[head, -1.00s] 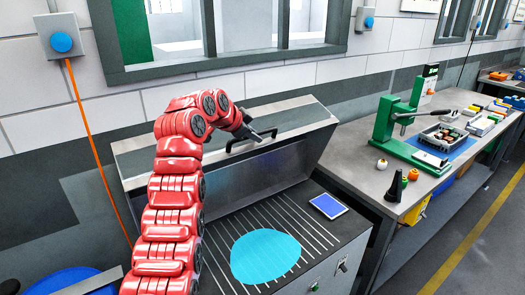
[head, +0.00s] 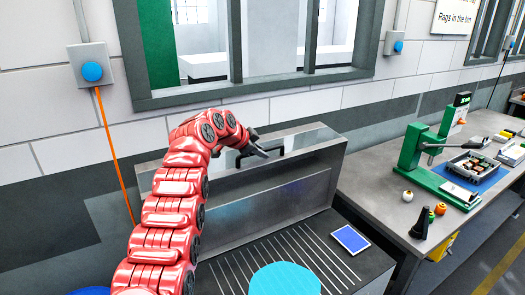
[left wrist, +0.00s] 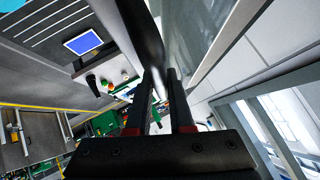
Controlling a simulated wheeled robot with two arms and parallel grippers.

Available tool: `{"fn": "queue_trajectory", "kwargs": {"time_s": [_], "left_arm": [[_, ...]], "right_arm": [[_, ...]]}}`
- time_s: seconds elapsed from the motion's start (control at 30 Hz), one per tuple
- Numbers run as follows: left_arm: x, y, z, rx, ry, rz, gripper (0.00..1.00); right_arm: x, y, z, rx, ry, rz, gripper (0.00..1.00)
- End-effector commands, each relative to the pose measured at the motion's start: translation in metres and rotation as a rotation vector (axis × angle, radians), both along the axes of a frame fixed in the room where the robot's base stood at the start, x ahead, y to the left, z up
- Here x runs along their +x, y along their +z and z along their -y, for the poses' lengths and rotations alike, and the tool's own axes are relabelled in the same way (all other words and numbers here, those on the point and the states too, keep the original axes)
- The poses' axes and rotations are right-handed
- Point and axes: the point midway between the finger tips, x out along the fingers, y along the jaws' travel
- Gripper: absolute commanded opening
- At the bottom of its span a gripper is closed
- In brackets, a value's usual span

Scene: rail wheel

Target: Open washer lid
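The washer lid (head: 300,185) is a grey metal hood, raised at the back of the washer with its inner side facing me. A black handle (head: 285,151) is on its upper panel. My left gripper (head: 262,152) is at the handle in the head view. In the left wrist view the two dark fingers of my left gripper (left wrist: 161,85) stand apart with a gap between them. A dark curved bar, seemingly the handle (left wrist: 143,35), passes close by their tips; contact is unclear. The washer top (head: 315,240) shows slats and a cyan disc (head: 284,280). My right gripper is not in view.
A blue-screened panel (head: 350,239) sits on the washer's right side. A workbench (head: 378,190) with a green press (head: 412,150) stands to the right. The wall and window frame (head: 255,88) are behind the lid. An orange cable (head: 117,155) hangs at left.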

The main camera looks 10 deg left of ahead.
Motion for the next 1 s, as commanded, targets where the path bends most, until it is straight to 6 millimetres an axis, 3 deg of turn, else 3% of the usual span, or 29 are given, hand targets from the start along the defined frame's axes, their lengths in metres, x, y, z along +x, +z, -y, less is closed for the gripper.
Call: {"fn": "queue_trajectory", "kwargs": {"time_s": [0.03, 0.17, 0.47, 0.67, 0.8, 1.0], "left_arm": [[0.0, 0.0, -0.001, 0.0, 0.001, 0.001, 0.27], [0.0, 0.0, 0.0, -0.001, 0.001, 0.0, 0.5], [0.0, 0.0, 0.0, -0.001, 0.0, -0.001, 0.5], [-0.007, 0.004, -0.005, -0.003, 0.001, 0.002, 0.5], [-0.02, 0.013, -0.014, 0.0, 0.003, 0.004, 0.5], [-0.053, 0.05, -0.035, 0.001, 0.002, 0.006, 0.5]], "right_arm": [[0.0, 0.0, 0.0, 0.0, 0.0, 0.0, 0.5], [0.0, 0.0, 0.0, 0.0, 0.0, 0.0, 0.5], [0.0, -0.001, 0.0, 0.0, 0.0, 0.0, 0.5], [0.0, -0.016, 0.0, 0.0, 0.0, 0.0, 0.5], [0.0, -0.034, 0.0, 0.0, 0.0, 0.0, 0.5], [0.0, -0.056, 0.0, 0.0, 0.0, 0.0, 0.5]]}}
